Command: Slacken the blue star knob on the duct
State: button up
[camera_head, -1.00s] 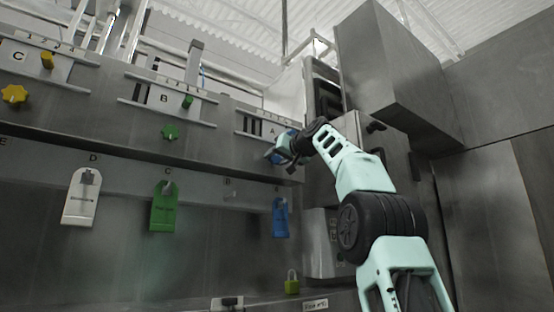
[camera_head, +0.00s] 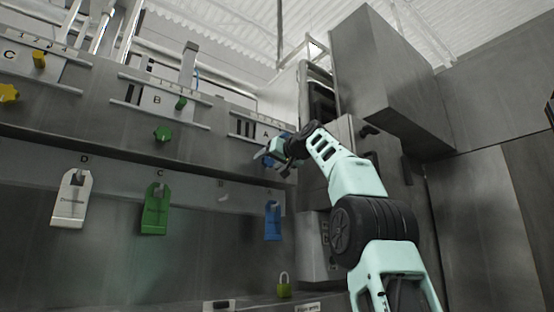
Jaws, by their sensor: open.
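The blue star knob (camera_head: 267,162) sits on the grey duct below the slider scale marked A. It is mostly hidden behind my gripper, and only bits of blue show. My gripper (camera_head: 266,155) is open, its fingers pointing left at the knob. Whether the fingers touch the knob or stand around it cannot be told. Another bit of blue (camera_head: 285,134) shows just above my gripper, by scale A.
A green star knob (camera_head: 162,134) and a yellow star knob (camera_head: 8,92) sit further left under scales B and C. White (camera_head: 71,198), green (camera_head: 155,209) and blue (camera_head: 272,221) tags hang below. A grey box (camera_head: 385,75) juts out at upper right.

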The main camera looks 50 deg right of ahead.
jog(key=b+v, duration=0.6)
jog(key=v, duration=1.1)
jog(key=shift+a+b, duration=0.15)
jog(key=shift+b, duration=0.25)
